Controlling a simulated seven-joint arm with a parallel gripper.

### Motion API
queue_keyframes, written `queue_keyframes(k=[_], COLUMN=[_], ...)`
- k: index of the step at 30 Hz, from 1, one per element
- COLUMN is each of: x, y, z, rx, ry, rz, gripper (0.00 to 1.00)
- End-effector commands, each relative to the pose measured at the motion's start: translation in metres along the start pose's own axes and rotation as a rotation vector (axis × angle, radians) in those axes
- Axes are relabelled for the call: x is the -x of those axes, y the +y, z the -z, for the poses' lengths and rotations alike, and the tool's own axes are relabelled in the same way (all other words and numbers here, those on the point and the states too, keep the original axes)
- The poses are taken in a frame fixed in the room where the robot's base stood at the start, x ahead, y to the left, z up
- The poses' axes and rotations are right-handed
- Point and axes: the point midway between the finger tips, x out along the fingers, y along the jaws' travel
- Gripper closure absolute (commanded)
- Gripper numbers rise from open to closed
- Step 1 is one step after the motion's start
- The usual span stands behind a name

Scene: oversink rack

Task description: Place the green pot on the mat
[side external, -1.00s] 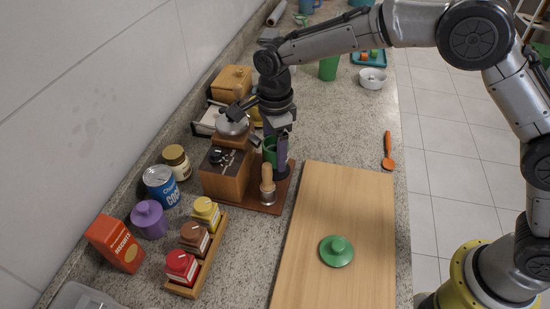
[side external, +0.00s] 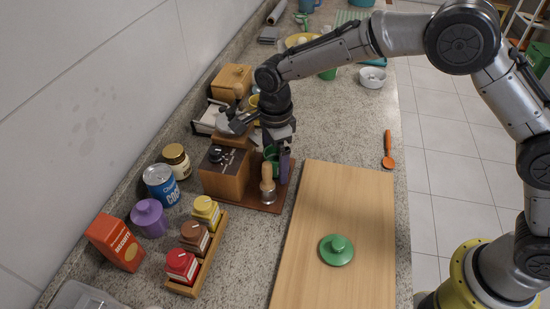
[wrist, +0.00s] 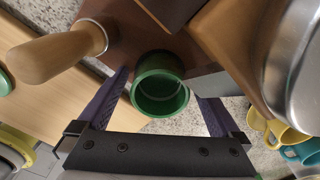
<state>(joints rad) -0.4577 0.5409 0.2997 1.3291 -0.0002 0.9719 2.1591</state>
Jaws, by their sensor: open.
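The green pot (wrist: 160,92) is an open-topped green cylinder, seen from above in the wrist view. In the side external view the pot (side external: 270,158) stands on a brown base beside the wooden grinder, partly hidden by my gripper. My gripper (wrist: 162,90) is open, with one purple finger on each side of the pot and gaps still showing. In the side external view my gripper (side external: 276,160) points down at the pot. A green striped mat (side external: 350,16) lies at the far end of the counter, partly cut off by the frame and arm.
The wooden grinder (side external: 226,176) and a wooden-handled tamper (side external: 268,183) stand close to the pot. A wooden board (side external: 340,200) with a green knobbed lid (side external: 337,250) lies to the right. Jars and tins line the left. A white bowl (side external: 372,77) and orange spoon (side external: 388,150) are farther back.

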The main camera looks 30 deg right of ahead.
Motion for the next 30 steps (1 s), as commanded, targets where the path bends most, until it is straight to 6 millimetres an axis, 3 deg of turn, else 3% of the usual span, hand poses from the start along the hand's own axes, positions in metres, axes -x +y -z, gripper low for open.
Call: queue_keyframes(k=[7, 21, 30], x=[0.019, 0.108, 0.125], y=[-0.001, -0.001, 0.0], z=[-0.001, 0.0, 0.0], rx=[0.0, 0.0, 0.0], ry=[-0.002, -0.002, 0.0], rz=[0.003, 0.003, 0.0], gripper=[0.0, 0.0, 0.0])
